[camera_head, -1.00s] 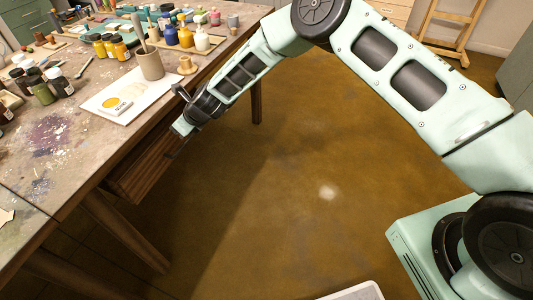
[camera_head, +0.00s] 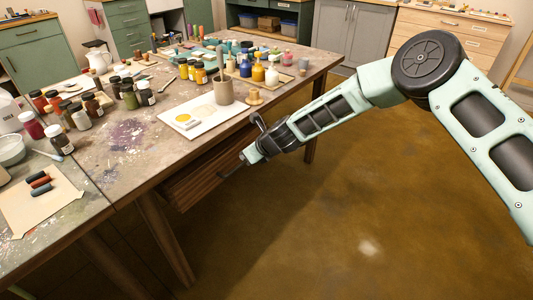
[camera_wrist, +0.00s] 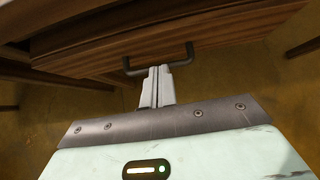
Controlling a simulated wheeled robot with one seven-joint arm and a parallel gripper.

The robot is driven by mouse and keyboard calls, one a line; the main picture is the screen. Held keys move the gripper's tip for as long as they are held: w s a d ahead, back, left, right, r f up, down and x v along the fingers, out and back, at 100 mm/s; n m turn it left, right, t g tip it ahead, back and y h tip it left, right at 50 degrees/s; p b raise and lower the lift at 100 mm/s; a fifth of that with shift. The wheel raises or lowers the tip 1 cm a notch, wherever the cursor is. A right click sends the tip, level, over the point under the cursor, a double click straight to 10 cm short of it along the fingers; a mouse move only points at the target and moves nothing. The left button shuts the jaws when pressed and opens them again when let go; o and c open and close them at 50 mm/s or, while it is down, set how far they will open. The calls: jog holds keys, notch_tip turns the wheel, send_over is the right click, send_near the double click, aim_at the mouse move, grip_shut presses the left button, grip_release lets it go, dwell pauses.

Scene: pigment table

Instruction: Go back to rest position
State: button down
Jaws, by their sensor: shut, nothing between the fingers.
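My gripper (camera_head: 247,157) is at the near long side of the worktable, just off the wooden drawer (camera_head: 205,181) under the tabletop. In the wrist view its two pale fingers (camera_wrist: 158,72) are pressed together with nothing between them. The drawer's dark bar handle (camera_wrist: 187,60) shows at the fingertips in that view. I cannot tell whether the fingers touch the handle.
The worktable (camera_head: 122,170) carries paint jars, a grey cup (camera_head: 223,91), a white board (camera_head: 203,121) and a small wooden spool (camera_head: 254,97) near its edge by my arm. The brown floor (camera_head: 330,230) right of the table is clear. Cabinets (camera_head: 355,35) stand behind.

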jog(key=v, duration=0.8)
jog(key=s+r+n+g+p, duration=0.4)
jog(key=s+r+n+p, duration=0.1)
jog(key=s+r+n, duration=1.1)
jog(key=s+d+r+n+h+p, duration=0.2)
jog(key=s+d+r+n, duration=0.2)
jog(key=s, duration=0.3)
jog(key=s+d+r+n+g+h+p, duration=0.1)
jog(key=s+d+r+n+h+p, duration=0.1)
jog(key=s+d+r+n, duration=0.2)
jog(key=s+d+r+n+h+p, duration=0.2)
jog(key=s+d+r+n, duration=0.2)
jog(key=s+d+n, duration=0.5)
jog(key=s, duration=0.3)
jog(key=shift+g+p, duration=0.3)
jog(key=shift+p, duration=0.1)
